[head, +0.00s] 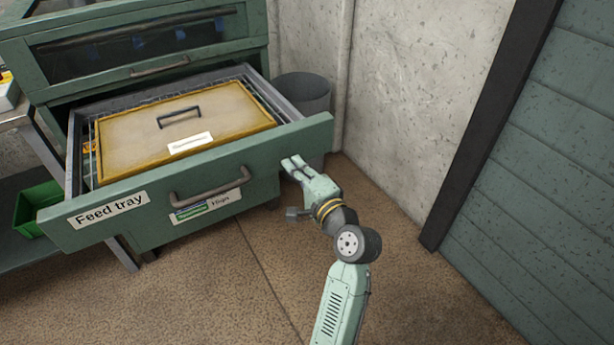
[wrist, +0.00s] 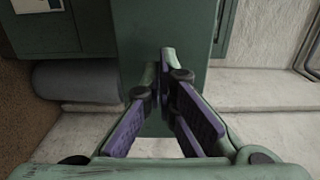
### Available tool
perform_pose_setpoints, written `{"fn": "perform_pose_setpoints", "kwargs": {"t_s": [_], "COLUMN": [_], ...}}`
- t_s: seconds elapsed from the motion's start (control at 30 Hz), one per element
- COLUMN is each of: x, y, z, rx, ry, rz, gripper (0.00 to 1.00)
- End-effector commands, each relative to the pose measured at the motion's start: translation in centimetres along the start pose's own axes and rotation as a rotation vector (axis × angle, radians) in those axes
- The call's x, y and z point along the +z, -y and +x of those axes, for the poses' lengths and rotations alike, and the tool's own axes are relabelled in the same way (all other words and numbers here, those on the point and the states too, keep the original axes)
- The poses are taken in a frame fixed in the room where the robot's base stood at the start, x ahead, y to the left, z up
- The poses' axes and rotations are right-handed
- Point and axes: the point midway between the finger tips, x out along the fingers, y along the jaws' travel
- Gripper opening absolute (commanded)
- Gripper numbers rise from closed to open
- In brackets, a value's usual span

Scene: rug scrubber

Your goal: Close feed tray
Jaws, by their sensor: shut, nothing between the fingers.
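The feed tray (head: 215,180) is a green drawer pulled out of a green cabinet. Its front panel carries a "Feed tray" label and a grey bar handle (head: 210,186). A yellow-framed lidded box lies inside it. My gripper (head: 292,164) is shut and empty, at the right end of the drawer front, right of the handle. I cannot tell whether it touches the panel. In the wrist view, my purple-padded fingers (wrist: 168,62) point at a green upright surface (wrist: 160,28), likely the drawer front.
A grey bin (head: 302,92) stands right of the drawer, against the concrete wall. A green crate (head: 36,205) sits on a shelf at the left. The brown floor (head: 215,285) in front is clear. A green slatted wall (head: 545,170) with a dark post stands at the right.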

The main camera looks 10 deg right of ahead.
Motion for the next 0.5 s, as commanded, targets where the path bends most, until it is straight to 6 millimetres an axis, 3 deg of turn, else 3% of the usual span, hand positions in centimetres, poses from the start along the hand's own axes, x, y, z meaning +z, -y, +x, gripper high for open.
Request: {"fn": "perform_pose_setpoints", "kwargs": {"t_s": [0.2,0.5], "x": [0.0,0.0], "y": [0.1,0.0], "z": [2.0,2.2], "rx": [0.000,0.000], "ry": [0.001,0.000], "rz": [-0.001,-0.001], "gripper": [0.00,0.00]}}
